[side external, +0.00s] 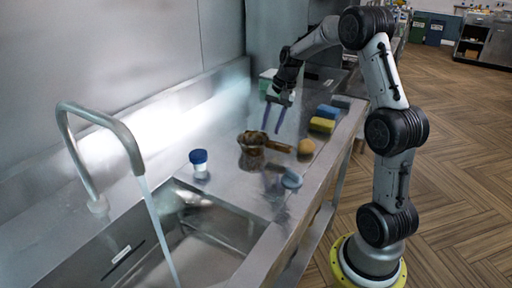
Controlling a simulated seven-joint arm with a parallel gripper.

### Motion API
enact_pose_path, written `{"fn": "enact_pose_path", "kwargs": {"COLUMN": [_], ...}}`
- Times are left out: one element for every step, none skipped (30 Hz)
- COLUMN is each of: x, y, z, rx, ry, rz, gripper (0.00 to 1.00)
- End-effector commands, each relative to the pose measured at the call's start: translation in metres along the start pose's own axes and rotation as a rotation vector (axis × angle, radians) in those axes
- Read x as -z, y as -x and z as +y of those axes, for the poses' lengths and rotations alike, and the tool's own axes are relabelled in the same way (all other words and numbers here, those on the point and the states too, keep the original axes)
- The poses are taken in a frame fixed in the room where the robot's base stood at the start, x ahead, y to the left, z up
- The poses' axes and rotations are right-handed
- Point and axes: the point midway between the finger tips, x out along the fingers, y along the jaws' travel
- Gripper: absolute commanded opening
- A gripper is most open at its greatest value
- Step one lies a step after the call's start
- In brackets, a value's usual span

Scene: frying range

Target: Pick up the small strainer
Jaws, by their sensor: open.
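A brown metal vessel (252,152) with a handle pointing right sits on the steel counter (222,163) behind the sink; it may be the small strainer, but its mesh cannot be made out. My gripper (272,130) points down with its two bluish fingers apart and nothing between them. Its fingertips appear just above and behind the brown vessel's handle in the side view. I cannot tell how high they are over the counter.
A blue-lidded jar (199,163) stands left of the vessel. A round orange-tan item (306,146) lies right, with yellow and blue sponges (322,124) behind. A bluish item (290,180) lies near the front edge. The sink (205,245) and running faucet (100,140) are at left.

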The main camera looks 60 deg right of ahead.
Motion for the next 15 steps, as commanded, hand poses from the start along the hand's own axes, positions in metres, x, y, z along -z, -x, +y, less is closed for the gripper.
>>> {"fn": "enact_pose_path", "kwargs": {"x": [-0.001,-0.001,0.000,0.000,-0.001,-0.001,-0.001,-0.002,-0.002,-0.003,-0.004,-0.004,-0.005,-0.005,-0.004], "y": [-0.006,-0.009,-0.011,-0.013,-0.014,-0.016,-0.018,-0.021,-0.026,-0.030,-0.035,-0.041,-0.045,-0.049,-0.055], "z": [0.000,0.000,0.000,0.000,0.000,0.000,0.000,0.000,0.000,0.000,0.000,0.001,0.001,0.001,0.001], "rx": [-0.001,0.000,0.001,0.001,0.001,0.000,0.000,0.000,0.000,-0.001,-0.001,-0.001,-0.001,-0.001,-0.001], "ry": [0.001,0.001,0.001,0.001,0.001,0.001,0.001,0.001,0.001,0.001,0.001,0.001,0.001,0.001,0.001], "rz": [-0.002,-0.001,0.000,0.000,0.000,0.000,-0.001,-0.001,-0.002,-0.004,-0.004,-0.004,-0.003,-0.002,-0.002], "gripper": [0.41,0.41,0.41,0.41,0.41,0.41,0.41,0.41,0.41,0.41,0.41,0.41,0.41,0.41,0.41]}}
